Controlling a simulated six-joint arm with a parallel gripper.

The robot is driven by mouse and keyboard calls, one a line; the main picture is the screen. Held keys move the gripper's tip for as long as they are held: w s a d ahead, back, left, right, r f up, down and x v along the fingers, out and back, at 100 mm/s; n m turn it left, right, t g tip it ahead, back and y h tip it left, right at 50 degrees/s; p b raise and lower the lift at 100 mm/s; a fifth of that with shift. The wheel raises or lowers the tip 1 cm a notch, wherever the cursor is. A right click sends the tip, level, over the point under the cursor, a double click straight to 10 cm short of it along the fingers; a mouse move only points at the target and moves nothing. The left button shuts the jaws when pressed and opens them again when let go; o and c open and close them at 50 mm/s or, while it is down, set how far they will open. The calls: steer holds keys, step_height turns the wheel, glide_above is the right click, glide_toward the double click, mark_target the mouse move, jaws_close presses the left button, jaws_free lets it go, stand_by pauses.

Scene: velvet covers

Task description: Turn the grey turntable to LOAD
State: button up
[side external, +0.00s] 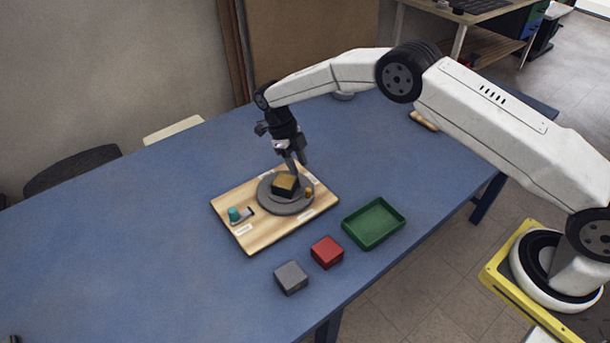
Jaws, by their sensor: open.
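The grey turntable (289,208) is a round disc on a light wooden board (262,237). A dark box with a golden top (285,184) sits near its middle. A small yellow-brown peg (308,192) stands at its right edge. Several white labels lie on the board around the disc; their words are too small to read, so I cannot tell which is LOAD. My gripper (296,169) is open, pointing down at the far side of the turntable, just behind the dark box. I cannot tell whether it touches anything.
A teal knob (235,214) stands on the board's left part. A green tray (374,223), a red box (327,252) and a grey box (291,277) are on the blue table (130,240) in front and to the right. The table's left side is mostly clear.

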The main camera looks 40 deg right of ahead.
jaws_close()
steer(key=w+d+r+n+t+y, duration=0.1)
steer(key=d+n, duration=0.3)
steer(key=n, duration=0.7)
steer(key=w+d+n+t+y, duration=0.1)
steer(key=d+n, duration=0.3)
steer(key=n, duration=0.7)
steer(key=shift+w+r+y, duration=0.35)
steer(key=shift+w+y, duration=0.1)
steer(key=shift+y, duration=0.25)
